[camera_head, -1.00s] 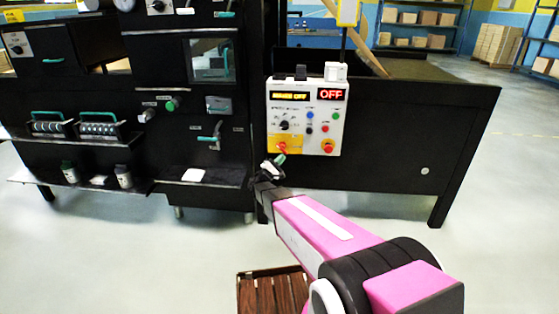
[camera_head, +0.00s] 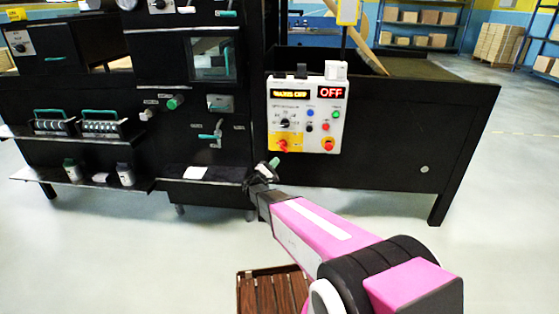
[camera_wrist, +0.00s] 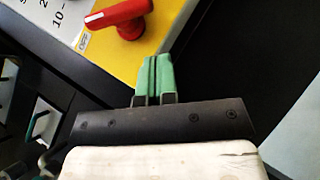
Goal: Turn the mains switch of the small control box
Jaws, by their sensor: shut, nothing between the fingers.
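The small white control box (camera_head: 308,112) hangs on the front of a black machine. Its mains switch (camera_head: 282,146) is a red handle on a yellow plate at the lower left. A yellow-lettered display on the box seems to read MAINS OFF. In the wrist view the red handle (camera_wrist: 118,14) is at the top, cut by the frame, with a small OFF label beside its tip. My gripper (camera_head: 270,166) is just below and left of the switch. Its green fingertips (camera_wrist: 153,72) are shut together and empty, apart from the handle in the picture.
A valve with a teal handle (camera_head: 212,136) and a shelf with small bottles (camera_head: 125,174) are to the left. A wooden slatted crate (camera_head: 270,292) stands on the floor. Floor at right is clear.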

